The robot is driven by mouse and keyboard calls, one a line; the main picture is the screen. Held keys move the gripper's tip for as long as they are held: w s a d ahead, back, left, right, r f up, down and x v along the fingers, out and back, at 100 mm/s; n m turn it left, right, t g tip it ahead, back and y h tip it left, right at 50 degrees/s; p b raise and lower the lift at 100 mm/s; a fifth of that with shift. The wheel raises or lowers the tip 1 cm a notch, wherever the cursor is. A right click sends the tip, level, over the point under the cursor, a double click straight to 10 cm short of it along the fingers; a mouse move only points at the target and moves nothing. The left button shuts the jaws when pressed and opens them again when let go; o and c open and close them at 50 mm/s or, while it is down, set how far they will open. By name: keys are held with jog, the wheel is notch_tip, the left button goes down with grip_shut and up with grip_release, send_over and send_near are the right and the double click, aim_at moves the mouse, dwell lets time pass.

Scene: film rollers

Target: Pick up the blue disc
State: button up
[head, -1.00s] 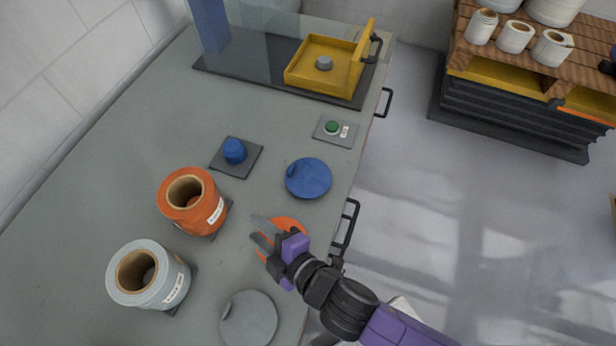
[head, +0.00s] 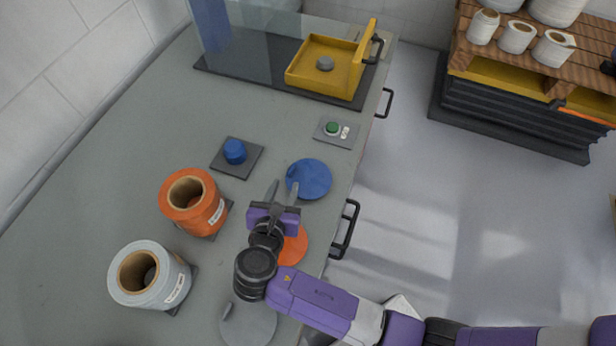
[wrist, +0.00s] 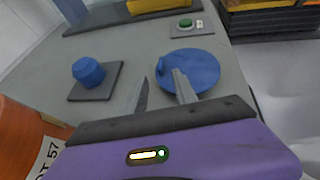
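The blue disc (head: 310,179) lies flat on the grey table near its right edge, with a small raised tab on its left side. It also shows in the wrist view (wrist: 192,70), where my right finger overlaps its lower edge. My gripper (head: 282,190) is open and empty, its fingers apart and pointing at the disc from the near left. In the head view the right fingertip reaches the disc's left edge; I cannot tell whether it touches. My arm partly covers an orange disc (head: 294,246) below.
A blue knob on a dark square base (head: 236,153) stands left of the disc. Orange (head: 193,202) and grey (head: 148,275) rolls stand further left. A grey disc (head: 249,322) lies in front. A green-button panel (head: 335,131) and a yellow open box (head: 318,65) are behind.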

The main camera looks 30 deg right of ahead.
aim_at(290, 173)
jog(key=x, duration=0.5)
jog(key=shift+r+p, duration=0.2)
jog(key=shift+p, duration=0.2)
jog(key=shift+c, duration=0.4)
grip_shut()
